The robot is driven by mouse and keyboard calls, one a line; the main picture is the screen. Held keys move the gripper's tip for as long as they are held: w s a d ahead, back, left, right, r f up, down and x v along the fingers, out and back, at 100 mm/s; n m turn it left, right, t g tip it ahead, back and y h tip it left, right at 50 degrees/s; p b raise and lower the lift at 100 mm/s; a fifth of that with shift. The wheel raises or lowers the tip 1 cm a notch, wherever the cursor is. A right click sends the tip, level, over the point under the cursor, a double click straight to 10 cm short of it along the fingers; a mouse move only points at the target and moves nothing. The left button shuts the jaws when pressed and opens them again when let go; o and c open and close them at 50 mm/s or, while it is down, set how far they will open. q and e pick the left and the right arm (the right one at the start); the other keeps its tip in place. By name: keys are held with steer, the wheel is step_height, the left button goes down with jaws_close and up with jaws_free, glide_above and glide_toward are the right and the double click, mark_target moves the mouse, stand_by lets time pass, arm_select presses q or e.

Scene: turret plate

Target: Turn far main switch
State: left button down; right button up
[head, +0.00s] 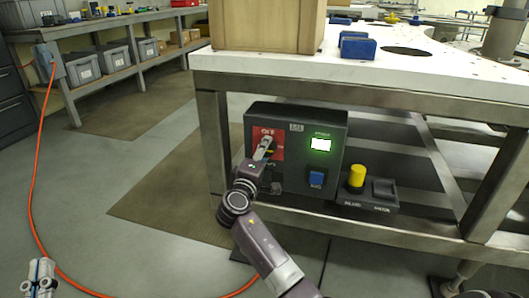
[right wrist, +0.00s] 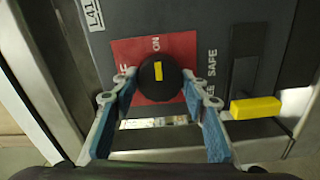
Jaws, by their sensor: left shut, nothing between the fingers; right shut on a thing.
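The main switch is a round black knob (right wrist: 158,78) with a yellow mark, on a red plate (right wrist: 128,52) in the right wrist view. The mark lines up roughly with the word ON. In the head view the red plate (head: 264,135) is on the dark control box (head: 297,118) under the table, its knob mostly hidden. My right gripper (head: 266,148) is at the plate there; in the right wrist view its blue-padded fingers (right wrist: 160,100) are on both sides of the knob, shut on it. My left gripper (head: 40,275) is shut and empty at the bottom left, far from the box.
A yellow-ended lever (right wrist: 255,107) is beside the plate. The table leg (head: 212,140) is close left. An orange cable (head: 38,170) crosses the floor.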

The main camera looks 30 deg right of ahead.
steer(key=o, duration=1.2)
steer(key=shift+c, duration=0.2)
steer(key=v, duration=1.2)
steer(key=shift+f, duration=0.1)
